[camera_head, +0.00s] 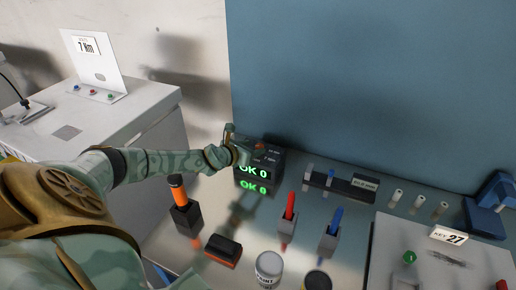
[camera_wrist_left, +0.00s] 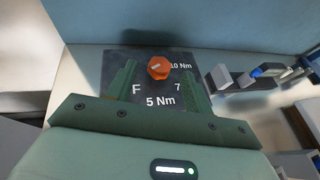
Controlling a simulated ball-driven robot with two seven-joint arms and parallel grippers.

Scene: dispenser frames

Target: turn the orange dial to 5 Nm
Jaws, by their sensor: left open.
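The orange dial (camera_wrist_left: 159,68) sits on the dark top plate (camera_wrist_left: 172,105) of a box. The plate carries the white labels F, 5 Nm, 7 and 10 Nm. A short white mark shows on the dial, slanting across its left part; which label it points at I cannot tell. In the head view the dial (camera_head: 259,147) is small, above the box's green OK 0 display (camera_head: 253,170). My left gripper (camera_head: 243,146) is over the box. In the left wrist view its open fingers (camera_wrist_left: 159,73) stand either side of the dial, with gaps. My right gripper is out of view.
Right of the box stand a small rack (camera_head: 330,180), a red-handled tool (camera_head: 290,207) and a blue-handled tool (camera_head: 335,220) in holders. An orange-handled tool (camera_head: 178,187) and a black-and-orange block (camera_head: 223,250) are in front. A blue panel (camera_head: 370,80) rises behind.

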